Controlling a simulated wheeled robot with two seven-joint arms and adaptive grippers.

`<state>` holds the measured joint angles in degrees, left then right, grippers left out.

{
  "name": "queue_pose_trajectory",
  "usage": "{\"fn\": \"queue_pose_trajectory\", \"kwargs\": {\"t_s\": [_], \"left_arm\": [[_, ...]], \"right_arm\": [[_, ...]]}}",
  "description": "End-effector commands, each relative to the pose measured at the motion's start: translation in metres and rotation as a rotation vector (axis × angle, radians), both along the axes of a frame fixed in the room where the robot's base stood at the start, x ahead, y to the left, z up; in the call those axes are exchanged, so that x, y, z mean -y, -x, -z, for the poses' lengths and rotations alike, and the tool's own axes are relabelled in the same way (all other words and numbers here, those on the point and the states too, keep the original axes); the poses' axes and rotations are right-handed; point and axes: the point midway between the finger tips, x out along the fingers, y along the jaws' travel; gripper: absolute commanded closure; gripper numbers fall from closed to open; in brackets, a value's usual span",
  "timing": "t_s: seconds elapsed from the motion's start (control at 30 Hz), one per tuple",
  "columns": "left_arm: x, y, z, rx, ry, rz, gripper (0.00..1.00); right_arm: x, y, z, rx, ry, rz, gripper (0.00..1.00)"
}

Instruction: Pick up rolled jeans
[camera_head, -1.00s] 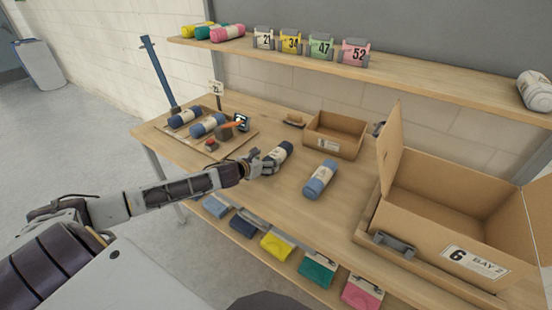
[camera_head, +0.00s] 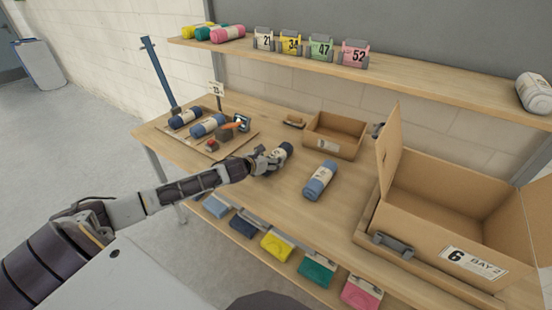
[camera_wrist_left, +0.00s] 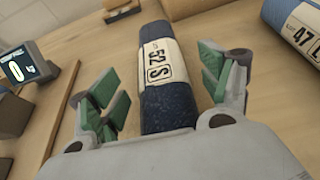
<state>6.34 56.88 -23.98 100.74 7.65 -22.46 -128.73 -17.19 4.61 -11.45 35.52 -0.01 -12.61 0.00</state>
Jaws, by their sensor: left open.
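A dark blue rolled pair of jeans (camera_head: 282,152) lies on the table in front of my left gripper (camera_head: 267,160). In the left wrist view this roll (camera_wrist_left: 164,95) has a white band reading "52 S" and lies between the open green-padded fingers of the left gripper (camera_wrist_left: 165,90). Gaps show on both sides of it. A lighter blue roll (camera_head: 320,180) lies to the right; in the wrist view its band (camera_wrist_left: 303,30) reads "47". Two more blue rolls (camera_head: 185,117) (camera_head: 207,125) lie on a tray (camera_head: 238,144) at the left. My right gripper is not in view.
A small open box (camera_head: 345,148) stands behind the rolls. A large open carton (camera_head: 440,225) marked "6 BAY 2" stands at the right. A device with a display (camera_head: 241,122) sits by the tray. A shelf (camera_head: 400,78) runs above the table.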

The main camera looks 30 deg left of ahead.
Motion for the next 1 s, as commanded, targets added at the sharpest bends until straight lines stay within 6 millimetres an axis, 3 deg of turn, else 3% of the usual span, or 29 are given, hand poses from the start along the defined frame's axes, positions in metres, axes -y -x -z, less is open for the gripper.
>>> {"fn": "queue_pose_trajectory", "kwargs": {"t_s": [0.3,0.83,1.0], "left_arm": [[0.002,-0.018,0.007,0.000,0.002,-0.001,0.21],[0.002,-0.019,0.009,-0.001,0.001,0.000,0.21],[0.002,-0.019,0.009,-0.001,0.001,0.000,0.42]], "right_arm": [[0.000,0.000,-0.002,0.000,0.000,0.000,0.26],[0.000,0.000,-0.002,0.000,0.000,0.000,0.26],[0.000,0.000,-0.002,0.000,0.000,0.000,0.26]]}}
